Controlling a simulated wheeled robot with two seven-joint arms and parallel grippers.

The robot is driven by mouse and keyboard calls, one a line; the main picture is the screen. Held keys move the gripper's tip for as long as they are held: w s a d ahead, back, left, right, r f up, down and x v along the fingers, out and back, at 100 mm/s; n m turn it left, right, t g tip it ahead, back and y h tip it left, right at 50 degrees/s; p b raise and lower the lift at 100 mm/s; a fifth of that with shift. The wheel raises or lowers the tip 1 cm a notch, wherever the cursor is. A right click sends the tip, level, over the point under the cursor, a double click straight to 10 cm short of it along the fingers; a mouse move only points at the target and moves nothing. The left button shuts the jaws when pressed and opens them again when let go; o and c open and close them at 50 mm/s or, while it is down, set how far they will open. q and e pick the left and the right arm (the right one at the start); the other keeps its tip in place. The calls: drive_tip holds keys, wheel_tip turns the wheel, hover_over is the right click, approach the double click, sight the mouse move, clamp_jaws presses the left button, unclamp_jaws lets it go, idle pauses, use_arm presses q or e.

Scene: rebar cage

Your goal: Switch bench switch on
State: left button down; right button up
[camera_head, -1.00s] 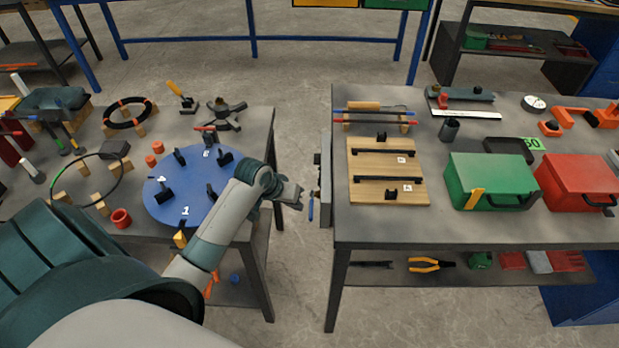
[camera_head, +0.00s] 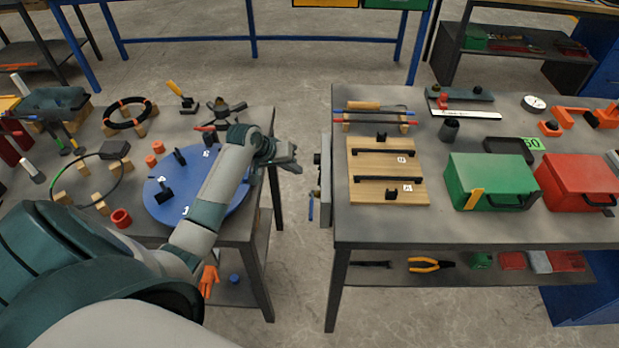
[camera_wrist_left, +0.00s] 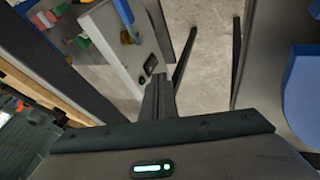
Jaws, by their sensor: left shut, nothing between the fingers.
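A grey panel (camera_head: 326,180) is fixed to the left side of the right bench, seen nearly edge-on in the head view. In the left wrist view the panel (camera_wrist_left: 113,62) shows its face, with a small dark switch-like fitting (camera_wrist_left: 151,65) near its edge. My left gripper (camera_head: 296,160) is in the gap between the benches, left of the panel and apart from it in the head view. In the left wrist view the gripper's fingers (camera_wrist_left: 158,90) are shut and empty, pointing toward the area just below the dark fitting. My right gripper is out of view.
The panel also carries a blue handle (camera_wrist_left: 123,11) and a brass-coloured knob (camera_wrist_left: 127,37). The left bench holds a blue disc (camera_head: 165,207) under my arm. The right bench (camera_head: 460,225) holds a wooden board (camera_head: 388,165) and a green box (camera_head: 490,182). The floor gap is clear.

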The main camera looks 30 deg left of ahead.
sight(319, 179)
use_arm(q)
drive_tip(key=shift+f, duration=0.15)
drive_tip(key=p+x, duration=0.1)
drive_tip(key=x, duration=0.8)
drive_tip(key=shift+w+f, duration=0.2)
drive_tip(key=shift+f, duration=0.05)
drive_tip(key=shift+d, duration=0.1)
drive_tip(key=shift+w+d+f, duration=0.1)
drive_tip(key=shift+d, duration=0.05)
drive_tip(key=shift+p, duration=0.3)
drive_tip(key=shift+r+p, duration=0.85)
drive_tip(key=shift+p, duration=0.05)
